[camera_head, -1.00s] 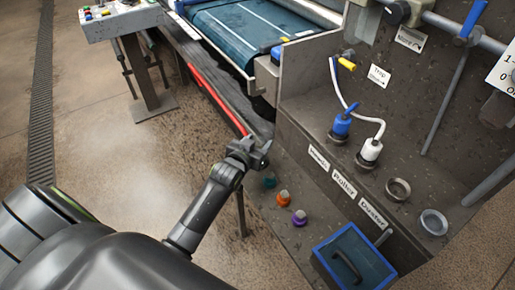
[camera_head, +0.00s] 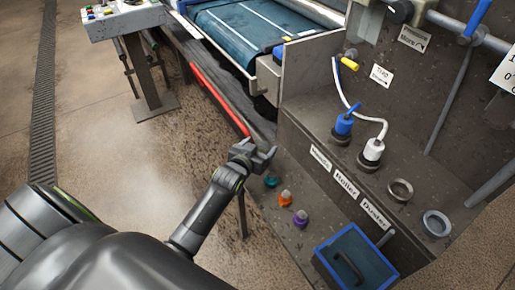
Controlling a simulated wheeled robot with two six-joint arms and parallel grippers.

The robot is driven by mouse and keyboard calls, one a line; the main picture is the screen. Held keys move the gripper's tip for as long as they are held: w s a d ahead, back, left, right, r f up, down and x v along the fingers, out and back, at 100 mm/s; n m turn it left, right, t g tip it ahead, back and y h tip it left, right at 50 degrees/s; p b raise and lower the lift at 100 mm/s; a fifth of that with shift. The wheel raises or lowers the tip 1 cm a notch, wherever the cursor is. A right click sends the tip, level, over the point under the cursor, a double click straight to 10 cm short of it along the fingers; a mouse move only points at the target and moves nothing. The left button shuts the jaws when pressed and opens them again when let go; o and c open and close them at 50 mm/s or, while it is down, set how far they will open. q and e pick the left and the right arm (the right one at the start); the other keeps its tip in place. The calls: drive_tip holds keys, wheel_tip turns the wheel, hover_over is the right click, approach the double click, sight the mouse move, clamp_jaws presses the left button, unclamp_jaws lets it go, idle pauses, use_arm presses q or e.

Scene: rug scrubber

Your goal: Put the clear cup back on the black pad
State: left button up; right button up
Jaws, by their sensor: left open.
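My left gripper (camera_head: 256,157) is open and empty. It is above the low shelf's left edge, just up and left of the small teal-bottomed piece (camera_head: 270,181). An orange piece (camera_head: 285,198) and a purple piece (camera_head: 301,218), both with pale tops, stand farther along the same shelf. I cannot make out a clear cup or a black pad for certain. Two open grey rings or cups, one (camera_head: 400,190) nearer the white bottle and one (camera_head: 437,223) farther right, sit on the upper ledge. My right gripper is not in view.
A blue-rimmed dark tray or lid with a handle (camera_head: 356,259) lies at the shelf's near end. Blue (camera_head: 343,126) and white (camera_head: 371,151) hose-fitted bottles stand on the ledge. A red bar (camera_head: 219,100) edges the conveyor (camera_head: 235,30).

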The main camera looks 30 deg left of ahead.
use_arm(q)
drive_tip(key=shift+r, duration=0.25)
drive_tip(key=p+v, duration=0.1)
drive_tip(key=v, duration=1.1)
drive_tip(key=shift+f, duration=0.1)
